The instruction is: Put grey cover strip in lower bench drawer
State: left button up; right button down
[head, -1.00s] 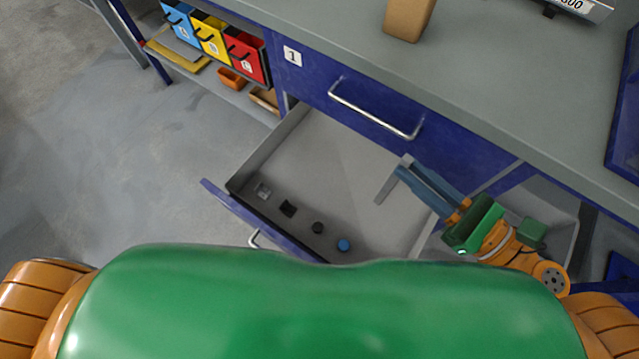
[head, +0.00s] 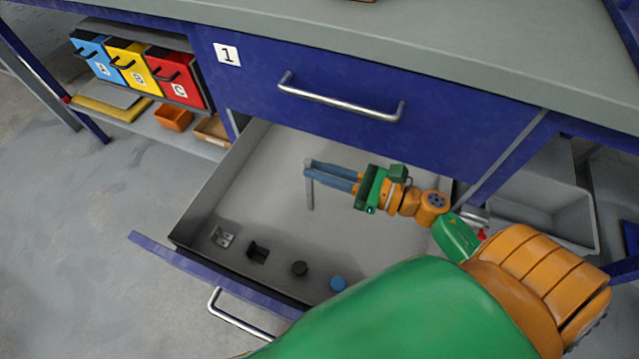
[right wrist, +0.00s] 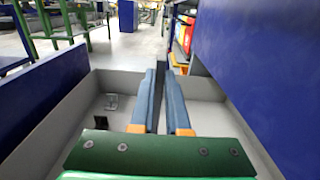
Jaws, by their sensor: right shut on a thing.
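The lower bench drawer (head: 262,176) is pulled open below the closed drawer marked 1. My right gripper (head: 308,170) is over the open drawer, shut on the grey cover strip (head: 310,193). The strip is short, thin and grey in the head view and hangs down from the fingertips toward the drawer floor. I cannot tell whether it touches the floor. In the right wrist view the strip (right wrist: 161,90) shows as a narrow grey piece between the two blue fingers. My left gripper is not in view.
Along the drawer's front lie a metal bracket (head: 222,237), a black part (head: 257,252), a dark round knob (head: 299,268) and a blue cap (head: 338,284). The closed upper drawer (head: 350,85) sits directly above. A grey bin (head: 545,205) stands at the right.

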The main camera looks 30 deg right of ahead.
jog(key=f, duration=0.1)
jog(key=f+b, duration=0.1)
jog(key=f, duration=0.2)
jog(key=shift+w+d+f+b, duration=0.15)
jog(key=shift+w+f+b, duration=0.05)
jog(key=shift+w+b, duration=0.15)
jog(key=c, duration=0.9)
grip_release()
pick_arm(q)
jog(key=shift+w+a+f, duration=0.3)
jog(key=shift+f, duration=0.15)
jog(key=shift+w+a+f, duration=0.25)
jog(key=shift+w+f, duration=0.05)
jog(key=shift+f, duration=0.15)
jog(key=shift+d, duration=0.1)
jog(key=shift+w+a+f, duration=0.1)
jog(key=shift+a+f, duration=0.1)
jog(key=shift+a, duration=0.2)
pick_arm(e)
jog(key=shift+v, duration=3.75)
